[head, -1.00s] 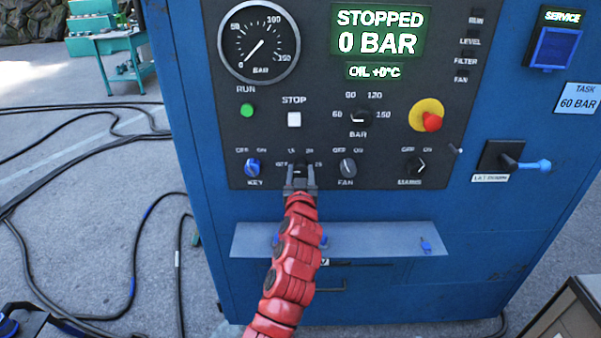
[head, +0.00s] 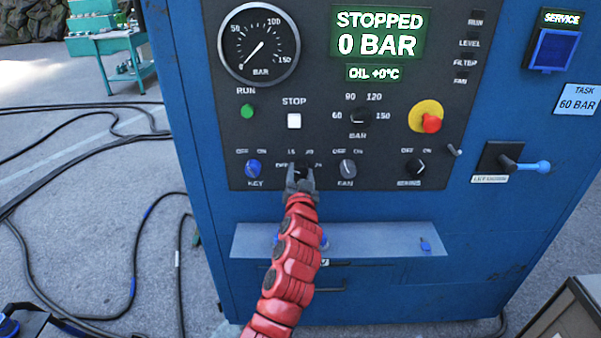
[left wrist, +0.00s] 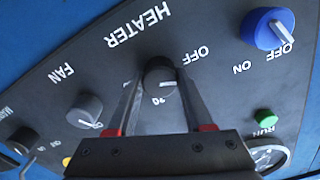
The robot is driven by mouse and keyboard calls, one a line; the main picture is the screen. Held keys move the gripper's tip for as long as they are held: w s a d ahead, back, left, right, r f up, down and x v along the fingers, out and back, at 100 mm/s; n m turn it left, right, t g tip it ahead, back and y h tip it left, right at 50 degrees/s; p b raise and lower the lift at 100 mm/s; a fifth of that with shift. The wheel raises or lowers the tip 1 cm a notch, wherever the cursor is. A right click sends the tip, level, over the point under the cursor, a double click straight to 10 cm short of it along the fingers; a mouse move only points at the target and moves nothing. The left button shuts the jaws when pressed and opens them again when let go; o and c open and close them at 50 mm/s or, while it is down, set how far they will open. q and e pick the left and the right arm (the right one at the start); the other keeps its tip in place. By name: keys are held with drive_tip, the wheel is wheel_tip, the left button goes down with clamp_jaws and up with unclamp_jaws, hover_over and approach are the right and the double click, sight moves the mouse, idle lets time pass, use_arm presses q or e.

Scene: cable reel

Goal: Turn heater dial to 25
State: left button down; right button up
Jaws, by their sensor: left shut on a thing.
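The heater dial (left wrist: 160,76) is a small black knob with a white mark, under the HEATER label in the left wrist view, which looks upside down. Its mark points roughly right in that view; I cannot tell which setting it meets. My left gripper (left wrist: 155,88) is shut on the dial, one finger on each side. In the head view my left gripper (head: 301,172) is at the dial in the lower row of the panel (head: 262,210), hiding much of the dial and its numbers. My right gripper is not in view.
The blue key switch (head: 252,168) is left of the dial and the grey fan switch (head: 347,168) is right of it, both close. A shelf (head: 375,238) juts out below the panel. The display (head: 378,31) reads STOPPED, 0 BAR, oil +0°C.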

use_arm(q)
drive_tip(key=m+p, duration=0.1)
drive_tip(key=m, duration=0.3)
drive_tip(key=shift+r, duration=0.15)
drive_tip(key=shift+m+p, duration=0.8)
drive_tip(key=shift+m, duration=0.9)
drive_tip(key=shift+c, duration=1.5)
unclamp_jaws()
drive_tip(key=shift+s, duration=0.1)
drive_tip(key=s+b, duration=0.2)
drive_tip(key=s, duration=1.5)
drive_tip(key=shift+s+b, duration=0.15)
drive_tip(key=shift+b, duration=0.15)
